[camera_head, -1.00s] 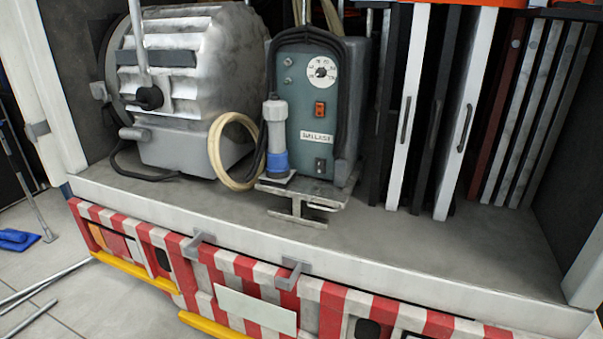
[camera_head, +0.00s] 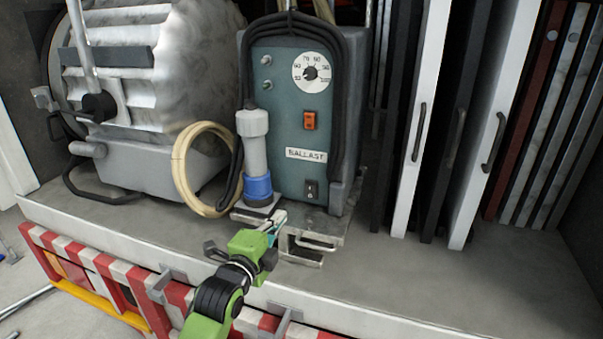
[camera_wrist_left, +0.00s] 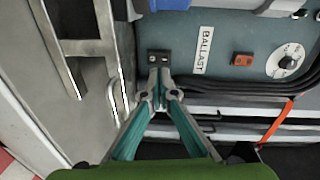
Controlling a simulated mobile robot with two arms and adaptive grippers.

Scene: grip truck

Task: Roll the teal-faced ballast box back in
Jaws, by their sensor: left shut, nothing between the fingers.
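The teal-faced ballast box (camera_head: 290,165) stands upright on a grey metal slide plate (camera_head: 328,228) at the front of the truck bed. Its face has a dial, an orange switch and a BALLAST label. The plate has a pull handle (camera_head: 316,243) at its front edge. My left gripper (camera_head: 278,220) is shut and empty, just in front of the box near the plate's left part. In the left wrist view the closed fingertips (camera_wrist_left: 160,78) overlap the black switch low on the teal face (camera_wrist_left: 188,45); I cannot tell whether they touch. My right gripper is not in view.
A large silver lamp housing (camera_head: 150,80) stands left of the box, with a cream cable coil (camera_head: 195,170) between. White-edged upright panels (camera_head: 420,120) stand at right. The bed's front lip (camera_head: 110,232) runs below, above a red-and-white striped bumper. The bed floor (camera_head: 480,275) at right is clear.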

